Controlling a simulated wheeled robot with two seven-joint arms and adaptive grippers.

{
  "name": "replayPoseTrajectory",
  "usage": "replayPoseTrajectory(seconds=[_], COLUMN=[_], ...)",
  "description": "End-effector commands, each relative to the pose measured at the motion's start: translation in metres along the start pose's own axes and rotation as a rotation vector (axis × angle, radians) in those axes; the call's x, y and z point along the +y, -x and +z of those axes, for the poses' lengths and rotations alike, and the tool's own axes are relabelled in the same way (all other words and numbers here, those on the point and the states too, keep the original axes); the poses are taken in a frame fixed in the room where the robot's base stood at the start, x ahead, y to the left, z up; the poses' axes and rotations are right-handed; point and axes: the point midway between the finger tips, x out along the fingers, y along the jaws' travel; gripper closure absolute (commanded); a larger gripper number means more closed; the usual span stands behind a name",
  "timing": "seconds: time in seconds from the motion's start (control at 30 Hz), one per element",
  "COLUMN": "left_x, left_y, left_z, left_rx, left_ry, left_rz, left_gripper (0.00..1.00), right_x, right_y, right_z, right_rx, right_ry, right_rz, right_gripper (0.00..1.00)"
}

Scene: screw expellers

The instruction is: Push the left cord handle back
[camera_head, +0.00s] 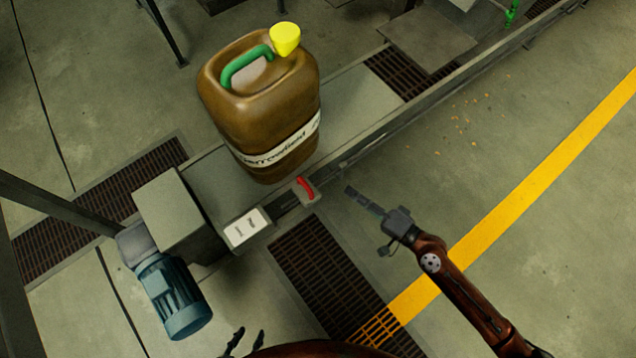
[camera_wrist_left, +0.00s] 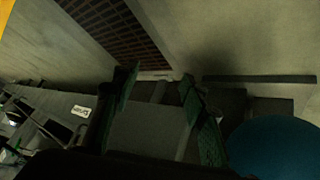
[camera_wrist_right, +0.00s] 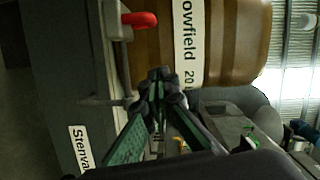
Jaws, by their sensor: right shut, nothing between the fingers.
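A red handle (camera_head: 305,187) sits on a small grey box at the side of the conveyor frame, just below the brown canister. It also shows in the right wrist view (camera_wrist_right: 140,19), at the top. My right gripper (camera_head: 362,201) is shut and empty, to the right of the red handle and apart from it. In the right wrist view its fingertips (camera_wrist_right: 160,80) meet below and right of the handle. My left gripper (camera_head: 246,342) is open and empty at the bottom edge of the head view. Its parted fingers (camera_wrist_left: 158,85) show in the left wrist view. I see no cord clearly.
The brown canister (camera_head: 258,112) with a green grip and yellow cap stands on the conveyor (camera_head: 357,108). A white switch box (camera_head: 247,229) and a blue motor (camera_head: 173,296) are at the left. Open floor with a yellow line (camera_head: 540,180) lies right.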

Motion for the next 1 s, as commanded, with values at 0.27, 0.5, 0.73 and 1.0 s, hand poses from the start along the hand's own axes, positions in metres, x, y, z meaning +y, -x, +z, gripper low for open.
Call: replayPoseTrajectory(seconds=[0.27,0.5,0.73,1.0], left_x=[0.008,0.013,0.017,0.018], left_y=[0.012,0.019,0.025,0.026], left_z=[-0.017,-0.023,-0.026,-0.025], left_rx=[-0.064,-0.102,-0.133,-0.141], left_ry=[0.03,0.044,0.054,0.056], left_rz=[0.002,0.008,0.015,0.016], left_gripper=[0.6,0.6,0.6,0.6], right_x=[-0.006,-0.003,-0.002,0.0], right_y=[-0.054,-0.093,-0.098,-0.099], right_z=[-0.001,0.01,0.034,0.039], right_rx=[0.001,-0.001,-0.001,0.0], right_ry=[0.004,-0.002,0.0,0.002], right_rz=[-0.006,-0.002,-0.001,0.0], right_gripper=[1.0,1.0,1.0,1.0])
